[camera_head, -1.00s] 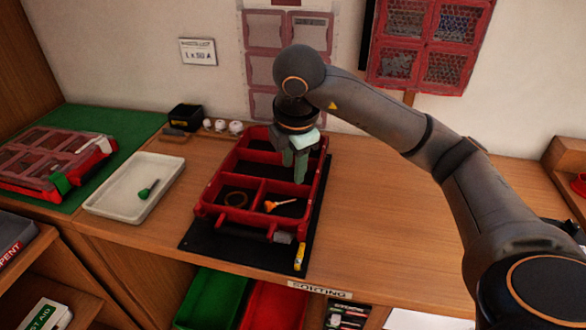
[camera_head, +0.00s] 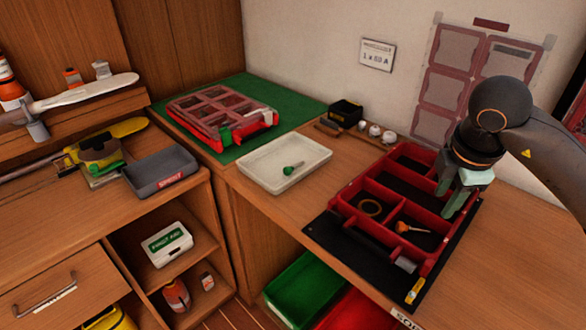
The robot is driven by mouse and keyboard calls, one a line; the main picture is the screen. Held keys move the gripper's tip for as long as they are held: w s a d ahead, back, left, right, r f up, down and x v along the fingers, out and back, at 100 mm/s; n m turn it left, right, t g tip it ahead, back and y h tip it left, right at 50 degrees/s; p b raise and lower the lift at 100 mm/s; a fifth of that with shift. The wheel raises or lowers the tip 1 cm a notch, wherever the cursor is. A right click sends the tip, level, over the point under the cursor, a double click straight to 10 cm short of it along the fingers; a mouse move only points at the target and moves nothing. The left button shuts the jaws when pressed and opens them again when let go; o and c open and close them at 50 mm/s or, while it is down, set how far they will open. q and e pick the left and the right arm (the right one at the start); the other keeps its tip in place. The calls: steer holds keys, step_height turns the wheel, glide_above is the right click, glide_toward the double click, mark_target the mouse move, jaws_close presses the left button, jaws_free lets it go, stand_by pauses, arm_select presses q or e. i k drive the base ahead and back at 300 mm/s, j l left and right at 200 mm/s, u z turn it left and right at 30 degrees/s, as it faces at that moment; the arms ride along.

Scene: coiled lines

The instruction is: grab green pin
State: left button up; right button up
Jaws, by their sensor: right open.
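The green pin (camera_head: 293,168) lies in the white tray (camera_head: 264,180) on the wooden counter, near the tray's middle. It is a small green piece with a rounded body and a narrower end. My right gripper (camera_head: 449,207) is open and points down over the right side of the red compartment box (camera_head: 353,187). It is to the right of the white tray, well apart from the green pin. No object shows between its fingers. My left gripper is out of view.
The red box holds an orange pin (camera_head: 408,228) and a coiled ring (camera_head: 369,206) in separate compartments. A lidded red case (camera_head: 222,115) sits on the green mat (camera_head: 256,92). A black bin (camera_head: 346,112) and white knobs stand behind. A grey tray (camera_head: 161,172) is at left.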

mark_target(288, 170)
steer(key=i+j+z, duration=0.15)
steer(key=i+j, duration=0.2)
steer(key=i+j+z, duration=0.2)
steer(key=i+j, duration=0.15)
steer(key=i+j+z, duration=0.15)
steer(key=i+j, duration=0.15)
steer(key=j, duration=0.25)
